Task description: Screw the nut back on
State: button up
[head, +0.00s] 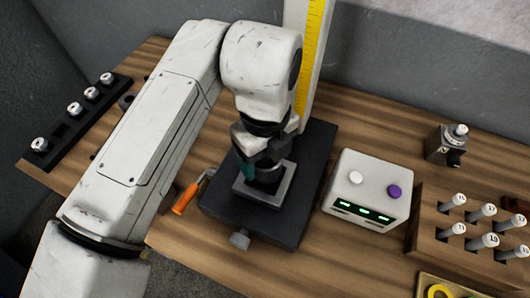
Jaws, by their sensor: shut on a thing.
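My gripper (262,178) points down over a square grey block (282,192) on a dark base plate (312,165). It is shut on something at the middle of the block. My wrist and fingers hide most of what is held, so I cannot make out the nut or its thread. A dark round part shows just below the fingers, and a green patch shows at their left side. A grey knob (239,240) sticks out at the front edge of the base plate.
A tall post with a yellow scale (312,60) stands behind. A white box (367,187) with two knobs and green displays stands right of the plate. Farther right is a wooden rack (465,262) of numbered pegs. An orange-handled tool (186,198) lies left; a black rail (68,135) holds several metal pieces.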

jog(key=shift+f, duration=0.15)
jog(key=o, duration=1.2)
notch_tip(320, 180, up, 11)
jog(key=shift+f+b, duration=0.1)
jog(key=shift+b, duration=0.65)
jog(key=shift+f, duration=0.1)
